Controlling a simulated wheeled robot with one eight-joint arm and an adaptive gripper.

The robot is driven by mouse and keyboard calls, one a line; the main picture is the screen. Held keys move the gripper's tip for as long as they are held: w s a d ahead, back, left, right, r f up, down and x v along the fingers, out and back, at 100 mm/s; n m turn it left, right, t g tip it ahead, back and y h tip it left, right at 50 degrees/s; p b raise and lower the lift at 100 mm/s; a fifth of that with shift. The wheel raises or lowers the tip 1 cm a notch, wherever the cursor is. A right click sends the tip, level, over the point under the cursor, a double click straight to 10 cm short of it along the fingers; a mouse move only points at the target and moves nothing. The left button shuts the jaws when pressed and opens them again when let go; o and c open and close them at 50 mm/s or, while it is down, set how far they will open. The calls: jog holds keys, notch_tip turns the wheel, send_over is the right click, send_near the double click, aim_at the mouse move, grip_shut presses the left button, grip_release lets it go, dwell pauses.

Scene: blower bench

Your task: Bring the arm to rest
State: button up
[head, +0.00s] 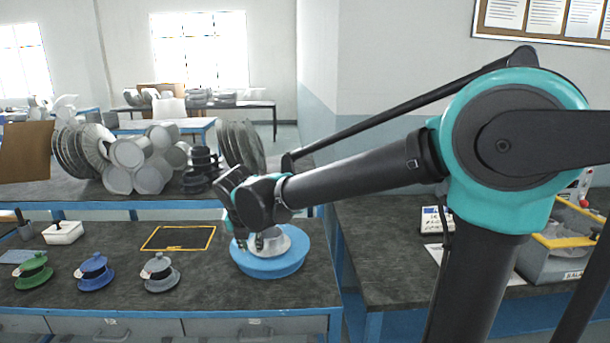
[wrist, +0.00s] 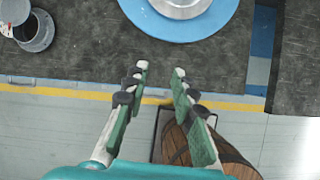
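My gripper (head: 250,241) hangs at the near side of the blue round base with the grey part on top, in front of that part in the head view. In the wrist view my gripper (wrist: 160,72) has its two green-padded fingers apart, with nothing between them. The blue round base (head: 268,268) sits on the dark bench top, and its grey part (head: 292,243) is partly hidden by my gripper. In the wrist view the blue base (wrist: 222,22) lies beyond the fingertips, apart from them.
Green (head: 34,272), blue (head: 94,272) and grey (head: 159,274) flanged parts stand in a row on the bench at left. A yellow-outlined rectangle (head: 178,238) is empty. A grey bin (head: 553,262) stands on the right bench. A brown wooden object (wrist: 228,155) shows below the fingers.

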jog(key=s+d+f+m, duration=0.1)
jog(key=d+f+m, duration=0.2)
jog(key=d+m, duration=0.35)
jog(key=s+d+f+m+g, duration=0.1)
jog(key=d+f+m, duration=0.1)
jog(key=d+m, duration=0.5)
jog(key=s+d+f+m, duration=0.1)
jog(key=d+f+m, duration=0.2)
jog(key=d+m, duration=0.35)
jog(key=s+d+f+m, duration=0.3)
jog(key=s+d+m, duration=0.2)
jog(key=d+m, duration=0.2)
jog(key=s+d+f+m, duration=0.4)
jog(key=s+d+m, duration=0.1)
jog(key=d+m, duration=0.2)
jog(key=shift+s+f+m, duration=0.15)
jog(key=shift+m, duration=0.55)
jog(key=shift+a, duration=0.1)
